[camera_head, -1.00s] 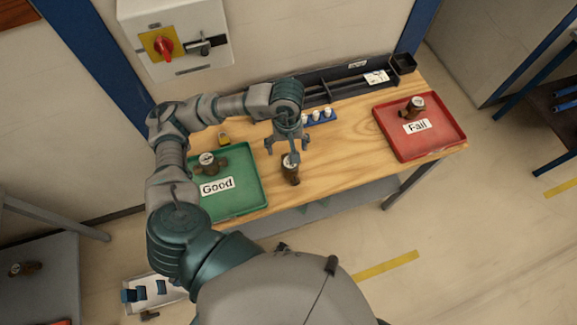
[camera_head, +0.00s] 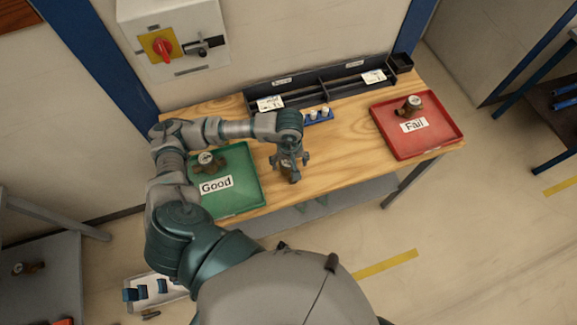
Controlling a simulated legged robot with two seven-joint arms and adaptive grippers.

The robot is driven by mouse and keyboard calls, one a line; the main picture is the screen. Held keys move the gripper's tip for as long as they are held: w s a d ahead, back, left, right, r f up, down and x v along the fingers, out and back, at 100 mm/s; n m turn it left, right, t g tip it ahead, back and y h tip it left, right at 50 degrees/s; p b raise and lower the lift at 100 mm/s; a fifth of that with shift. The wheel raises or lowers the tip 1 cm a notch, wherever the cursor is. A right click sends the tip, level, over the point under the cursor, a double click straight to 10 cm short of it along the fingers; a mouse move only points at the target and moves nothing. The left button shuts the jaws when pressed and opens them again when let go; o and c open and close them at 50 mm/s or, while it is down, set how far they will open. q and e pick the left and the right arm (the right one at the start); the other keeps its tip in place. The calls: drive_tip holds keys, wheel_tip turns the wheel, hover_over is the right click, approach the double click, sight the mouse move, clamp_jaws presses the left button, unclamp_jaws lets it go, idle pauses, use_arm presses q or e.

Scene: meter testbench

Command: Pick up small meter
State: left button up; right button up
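A small brown meter (camera_head: 289,177) stands on the wooden table between the green and red trays, near the table's front edge. My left gripper (camera_head: 289,164) is directly over it, pointing down, with its fingers spread to either side. The gripper hides the meter's dial and most of its body, and I cannot tell whether the fingers touch it. Another brown meter with a white dial (camera_head: 207,161) sits in the green tray, and one more (camera_head: 412,104) sits in the red tray. My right gripper is not in view.
The green "Good" tray (camera_head: 243,190) lies left of the gripper, the red "Fail" tray (camera_head: 437,136) to the right. A black organizer (camera_head: 320,87) and a blue holder with white-topped pieces (camera_head: 318,117) stand at the back. Bare table (camera_head: 345,145) lies between gripper and red tray.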

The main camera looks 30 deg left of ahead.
use_arm(q)
drive_tip(key=c, duration=1.2)
drive_tip(key=shift+a, duration=0.15)
drive_tip(key=c, duration=0.4)
drive_tip(key=shift+a, duration=0.3)
clamp_jaws()
